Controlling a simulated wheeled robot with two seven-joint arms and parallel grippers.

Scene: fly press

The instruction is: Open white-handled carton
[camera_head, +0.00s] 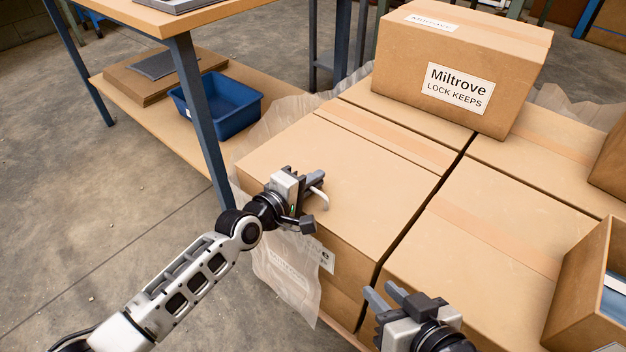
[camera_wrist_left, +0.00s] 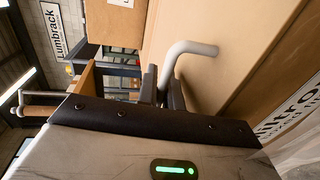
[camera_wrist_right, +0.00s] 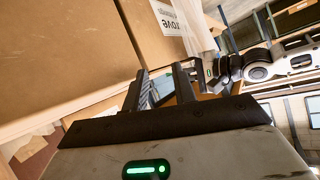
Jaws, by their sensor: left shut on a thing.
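The white-handled carton (camera_head: 340,160) is a closed brown box among flat cartons, with a paler tape band across its top. Its white bent handle (camera_head: 321,196) stands at the near left part of the lid. It also shows large in the left wrist view (camera_wrist_left: 192,48). My left gripper (camera_head: 312,187) is shut on the white handle, just above the lid; its fingers (camera_wrist_left: 165,88) hide the gripped part. My right gripper (camera_head: 382,298) is empty, with its fingers (camera_wrist_right: 160,88) apart, near the front edge of the cartons.
A labelled Miltrove box (camera_head: 458,75) sits on the cartons at the back. An open carton (camera_head: 579,290) stands at the right. A workbench leg (camera_head: 203,120) and blue bin (camera_head: 232,112) are at the left. Clear wrap (camera_head: 285,272) hangs at the front.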

